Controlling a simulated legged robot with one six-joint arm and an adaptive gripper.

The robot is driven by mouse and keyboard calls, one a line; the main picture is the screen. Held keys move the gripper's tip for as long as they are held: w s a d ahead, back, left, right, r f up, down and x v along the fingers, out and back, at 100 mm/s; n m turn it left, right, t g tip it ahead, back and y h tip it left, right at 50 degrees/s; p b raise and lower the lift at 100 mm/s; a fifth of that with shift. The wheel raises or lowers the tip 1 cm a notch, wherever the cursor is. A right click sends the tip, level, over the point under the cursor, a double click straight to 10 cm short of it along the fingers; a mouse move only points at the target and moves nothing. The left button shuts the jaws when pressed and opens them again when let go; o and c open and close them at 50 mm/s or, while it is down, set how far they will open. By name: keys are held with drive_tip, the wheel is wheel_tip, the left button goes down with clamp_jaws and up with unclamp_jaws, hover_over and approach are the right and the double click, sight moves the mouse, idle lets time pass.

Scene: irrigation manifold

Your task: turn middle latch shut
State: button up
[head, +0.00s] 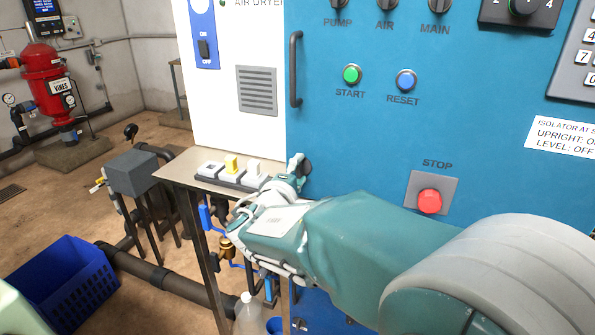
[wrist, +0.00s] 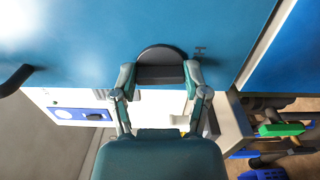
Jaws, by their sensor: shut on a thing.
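My gripper (head: 299,168) is beside the lower left part of the blue cabinet front, just above the end of the steel side table. In the wrist view, my gripper (wrist: 160,76) has its two fingers on either side of a dark latch (wrist: 160,56), shut on its raised bar. The latch has a rounded dark base against the blue panel. In the head view my gripper and arm mostly hide the latch. Its exact angle is hard to read, and I cannot make out any neighbouring latches.
A black door handle (head: 295,68) stands out above my gripper. The steel table (head: 168,174) holds white and yellow switches (head: 231,165). A red stop button (head: 429,201) is right of my gripper. A blue crate (head: 62,280) and pipes are on the floor at left.

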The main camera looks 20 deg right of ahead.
drive_tip(key=shift+f+m, duration=0.1)
drive_tip(key=shift+m, duration=0.5)
drive_tip(key=o, duration=1.2)
drive_tip(key=shift+w+d, duration=0.1)
drive_tip(key=shift+c, duration=0.2)
drive_tip(key=v, duration=1.2)
